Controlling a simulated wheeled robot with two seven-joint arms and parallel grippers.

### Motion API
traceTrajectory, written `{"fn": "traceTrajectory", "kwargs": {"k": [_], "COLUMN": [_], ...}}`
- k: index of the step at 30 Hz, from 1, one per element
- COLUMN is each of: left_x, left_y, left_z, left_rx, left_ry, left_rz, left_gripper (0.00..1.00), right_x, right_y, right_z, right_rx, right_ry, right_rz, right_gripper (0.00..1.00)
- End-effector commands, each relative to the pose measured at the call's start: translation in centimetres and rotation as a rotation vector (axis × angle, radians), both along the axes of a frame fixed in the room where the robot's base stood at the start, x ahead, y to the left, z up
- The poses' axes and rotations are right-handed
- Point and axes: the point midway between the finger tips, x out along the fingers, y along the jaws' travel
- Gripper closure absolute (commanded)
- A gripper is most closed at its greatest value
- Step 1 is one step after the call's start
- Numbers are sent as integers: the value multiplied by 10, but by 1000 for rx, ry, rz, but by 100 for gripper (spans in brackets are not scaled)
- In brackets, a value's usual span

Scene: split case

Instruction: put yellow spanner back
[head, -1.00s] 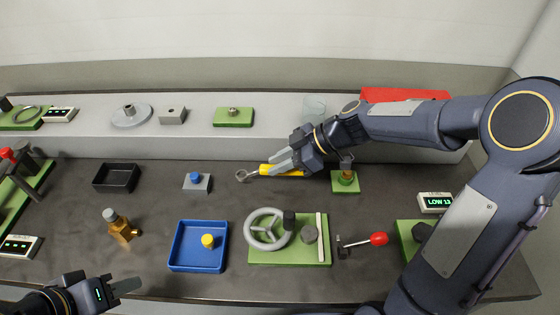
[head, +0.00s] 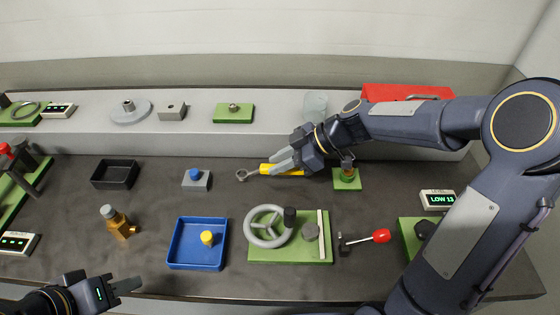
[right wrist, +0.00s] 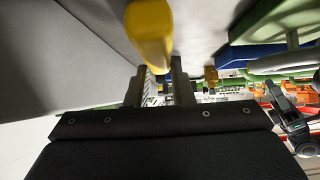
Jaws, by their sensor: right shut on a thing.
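The yellow spanner (head: 279,169) has a yellow handle and a grey ring end that points left. It is near the back of the dark bench, close to the foot of the grey raised shelf. My right gripper (head: 285,164) is shut on its handle. In the right wrist view the yellow handle (right wrist: 149,35) shows at the jaws (right wrist: 160,85). I cannot tell whether the spanner touches the bench. My left gripper (head: 128,286) is at the front left edge, away from the spanner, with nothing seen in it; its finger gap is unclear.
A blue-button box (head: 197,181) is left of the spanner; a small green-based fitting (head: 346,180) is right. In front are a blue tray (head: 178,262) and a green board with a handwheel (head: 268,240). A red box (head: 400,93) and a glass (head: 315,105) stand on the shelf.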

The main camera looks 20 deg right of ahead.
Motion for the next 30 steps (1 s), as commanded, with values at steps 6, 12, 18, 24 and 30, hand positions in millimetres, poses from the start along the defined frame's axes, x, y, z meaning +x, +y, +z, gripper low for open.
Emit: {"fn": "traceTrajectory", "kwargs": {"k": [6,12,18,24,30], "left_x": [0,0,0,0,0], "left_y": [0,0,0,0,0], "left_z": [-5,-9,-14,-18,-19], "left_rx": [0,0,0,0,0], "left_ry": [0,0,0,0,0], "left_rz": [0,0,0,0,0], "left_gripper": [64,64,64,64,64], "right_x": [0,0,0,0,0], "right_y": [0,0,0,0,0], "right_z": [-4,-7,-10,-14,-14], "right_rx": [1,1,1,1,1], "right_ry": [-2,-2,-2,-1,-1], "right_rz": [0,0,0,-1,-1], "right_gripper": [100,100,100,100,71]}}
